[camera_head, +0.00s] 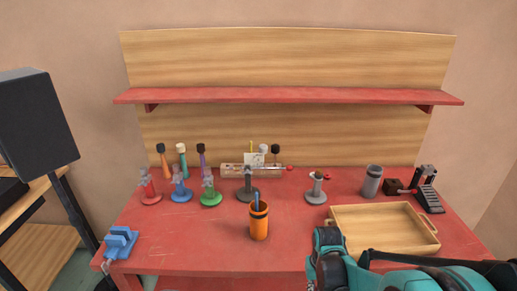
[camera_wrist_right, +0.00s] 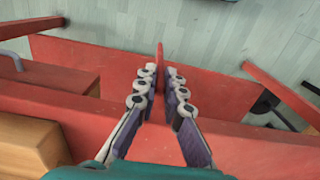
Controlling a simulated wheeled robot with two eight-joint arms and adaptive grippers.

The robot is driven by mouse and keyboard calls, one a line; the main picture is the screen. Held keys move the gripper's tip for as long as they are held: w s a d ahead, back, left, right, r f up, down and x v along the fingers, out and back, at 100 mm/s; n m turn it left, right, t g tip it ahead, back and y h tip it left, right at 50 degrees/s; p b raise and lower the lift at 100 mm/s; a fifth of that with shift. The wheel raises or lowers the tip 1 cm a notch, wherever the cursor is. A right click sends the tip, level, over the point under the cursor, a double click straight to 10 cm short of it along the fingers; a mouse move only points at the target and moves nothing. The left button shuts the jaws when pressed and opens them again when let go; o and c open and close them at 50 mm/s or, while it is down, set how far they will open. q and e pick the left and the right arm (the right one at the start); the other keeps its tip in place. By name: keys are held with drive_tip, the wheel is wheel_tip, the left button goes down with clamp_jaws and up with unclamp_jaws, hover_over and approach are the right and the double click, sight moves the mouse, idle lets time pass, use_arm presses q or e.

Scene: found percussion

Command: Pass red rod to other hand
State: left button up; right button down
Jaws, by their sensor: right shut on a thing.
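In the right wrist view, my right gripper (camera_wrist_right: 161,73) has its two fingers closed around a thin red rod (camera_wrist_right: 160,55). The rod stands between the fingertips, and its upper part shows against the grey floor. Its lower part is hard to make out against the red bench behind it. In the head view my right arm comes in from the lower right, over the front right of the bench; its fingers and the rod do not show there. My left gripper is in neither view.
The red bench (camera_head: 190,240) holds a wooden tray (camera_head: 362,246) at the right and an orange cup (camera_head: 259,222) at the front middle. Several coloured stands and a grey cylinder (camera_head: 372,182) stand behind. A red shelf (camera_head: 290,96) hangs above.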

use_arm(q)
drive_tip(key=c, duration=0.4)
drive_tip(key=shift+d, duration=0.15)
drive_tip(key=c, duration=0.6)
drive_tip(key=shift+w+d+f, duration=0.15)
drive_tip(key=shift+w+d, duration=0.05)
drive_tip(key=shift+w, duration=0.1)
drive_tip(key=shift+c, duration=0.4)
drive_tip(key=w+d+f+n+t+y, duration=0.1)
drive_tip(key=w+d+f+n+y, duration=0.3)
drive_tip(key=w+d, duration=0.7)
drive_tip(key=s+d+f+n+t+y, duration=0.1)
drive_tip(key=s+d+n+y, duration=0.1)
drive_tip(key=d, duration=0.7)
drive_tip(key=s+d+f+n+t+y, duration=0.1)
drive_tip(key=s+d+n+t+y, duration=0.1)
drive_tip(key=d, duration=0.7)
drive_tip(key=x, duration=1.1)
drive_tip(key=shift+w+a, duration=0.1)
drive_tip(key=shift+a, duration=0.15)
use_arm(e)
drive_tip(key=w+a+r+n, duration=0.2)
drive_tip(key=a+r+n, duration=0.2)
drive_tip(key=a+r, duration=0.1)
drive_tip(key=w+a+r+n, duration=0.2)
drive_tip(key=a+r+n, duration=0.2)
drive_tip(key=a+r, duration=0.2)
drive_tip(key=shift+w+a, duration=0.25)
drive_tip(key=shift+a, duration=0.65)
